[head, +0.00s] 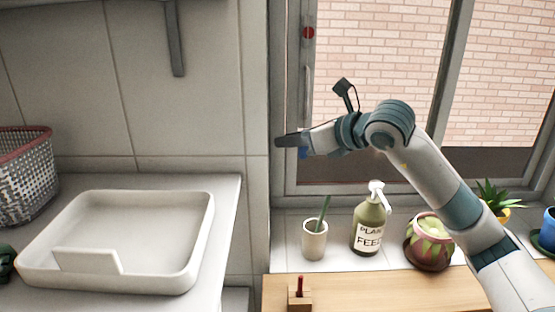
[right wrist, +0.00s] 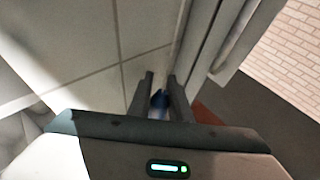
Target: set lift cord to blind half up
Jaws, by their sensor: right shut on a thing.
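My right gripper (head: 284,141) is at the left edge of the window frame, in front of the tiled wall. In the right wrist view its two fingers (right wrist: 161,84) are close together with a small blue piece (right wrist: 158,98) between them. The blue piece also shows just below the fingers in the head view (head: 303,153). It may be the end of the lift cord; the cord itself cannot be made out. A red knob (head: 308,33) sits higher on the window frame. No blind can be made out in front of the panes. My left gripper is not in view.
A cup with a green stick (head: 314,243), a plant feed bottle (head: 368,228) and potted plants (head: 430,242) stand on the sill below my right arm. A white tray (head: 190,262) and woven basket (head: 24,180) are at left. A window handle (right wrist: 236,38) is close to the gripper.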

